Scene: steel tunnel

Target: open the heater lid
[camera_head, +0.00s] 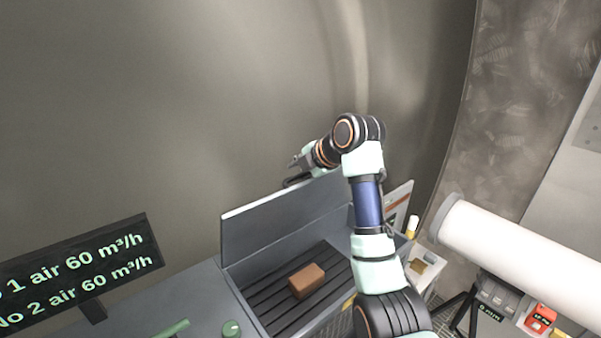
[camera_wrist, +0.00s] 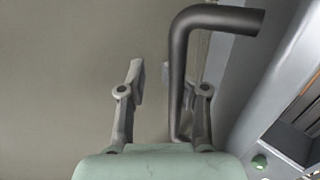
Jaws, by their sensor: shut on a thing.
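The heater lid (camera_head: 262,228) is a grey-blue panel standing raised, close to upright, at the back of the heater box (camera_head: 245,283) in the head view. My gripper (camera_head: 296,168) is at the lid's top edge, and my arm covers the lid's right part. In the wrist view the lid's dark bent handle (camera_wrist: 180,75) runs between the fingers of my gripper (camera_wrist: 167,88), close against the right finger. My gripper is shut on this handle. Part of the grey lid (camera_wrist: 262,85) shows at right in the wrist view.
A brown brick-like block (camera_head: 307,281) lies on dark slats inside the open box. A green-lettered display (camera_head: 80,265) stands at left. A green knob (camera_head: 232,328) is at the front. A white cylinder (camera_head: 520,255) lies at right. The curved tunnel wall rises behind the lid.

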